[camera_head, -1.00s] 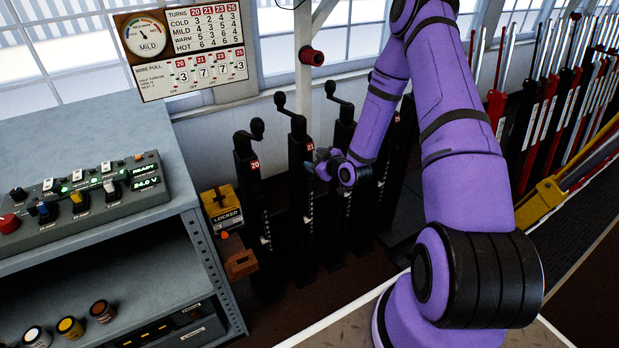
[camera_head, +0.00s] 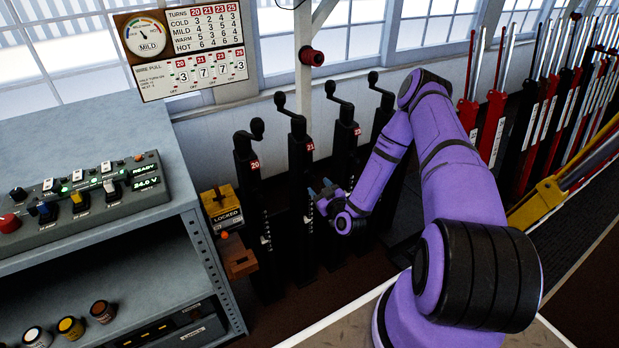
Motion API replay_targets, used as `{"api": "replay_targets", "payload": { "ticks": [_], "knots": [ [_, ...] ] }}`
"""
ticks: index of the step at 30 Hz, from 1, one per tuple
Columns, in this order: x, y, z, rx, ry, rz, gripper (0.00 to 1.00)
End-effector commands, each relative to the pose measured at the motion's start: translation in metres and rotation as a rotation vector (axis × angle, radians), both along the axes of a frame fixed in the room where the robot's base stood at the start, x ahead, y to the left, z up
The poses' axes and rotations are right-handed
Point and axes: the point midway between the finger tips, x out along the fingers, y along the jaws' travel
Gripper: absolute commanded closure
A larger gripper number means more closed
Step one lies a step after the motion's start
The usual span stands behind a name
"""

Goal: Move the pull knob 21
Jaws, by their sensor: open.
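The black post with the red 21 plate (camera_head: 299,160) stands second from the left in a row of black posts, with a crank handle on top. A pale strip or fitting runs down its front. I cannot pick out pull knob 21 itself; it is too small or hidden by my gripper. My gripper (camera_head: 318,189) is open, its grey-blue fingers pointing left toward the lower front of post 21, close to it. I cannot tell whether they touch it. Nothing shows between the fingers.
A yellow LOCKED box (camera_head: 222,206), a grey shelf unit (camera_head: 193,235) and a control panel (camera_head: 85,195) are at left. A chart (camera_head: 185,50) hangs above. Red and black levers stand at right.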

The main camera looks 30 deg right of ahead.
Motion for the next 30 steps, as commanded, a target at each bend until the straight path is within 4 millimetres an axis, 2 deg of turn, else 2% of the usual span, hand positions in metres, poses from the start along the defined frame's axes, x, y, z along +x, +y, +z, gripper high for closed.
{"api": "replay_targets", "payload": {
  "ticks": [6, 12, 17, 25, 26, 30],
  "knots": [
    [0.039, 0.000, 0.000, 0.000, -0.001, 0.000, 0.44],
    [0.063, 0.000, 0.000, 0.000, 0.000, 0.000, 0.44],
    [0.071, 0.000, 0.000, 0.000, 0.001, 0.000, 0.44],
    [0.072, 0.000, 0.000, 0.000, 0.001, 0.001, 0.44],
    [0.072, 0.000, 0.000, 0.000, 0.001, 0.001, 0.48],
    [0.072, 0.000, 0.000, 0.000, 0.001, 0.001, 0.80]
  ]
}}
